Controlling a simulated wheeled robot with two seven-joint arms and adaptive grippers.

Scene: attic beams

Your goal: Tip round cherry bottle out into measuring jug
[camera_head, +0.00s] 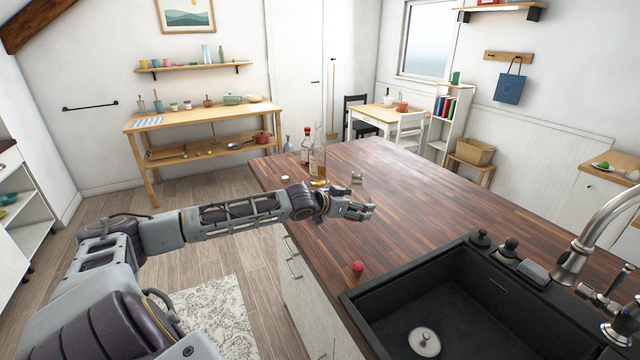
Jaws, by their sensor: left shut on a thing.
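My left gripper (366,209) reaches in from the left over the dark wooden counter (430,200). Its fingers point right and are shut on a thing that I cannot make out. Two bottles stand behind my forearm at the counter's far left: a clear one with a red top (307,140) and one with amber liquid (318,160). I cannot tell whether either is the round cherry bottle. A small clear vessel (357,177) stands behind the gripper; I cannot tell if it is the measuring jug. My right gripper is not in view.
A small red round thing (357,267) lies by the near counter edge, left of the black sink (460,310). A steel tap (590,240) stands at the right. A small white thing (285,178) lies near the bottles. The counter's middle right is clear.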

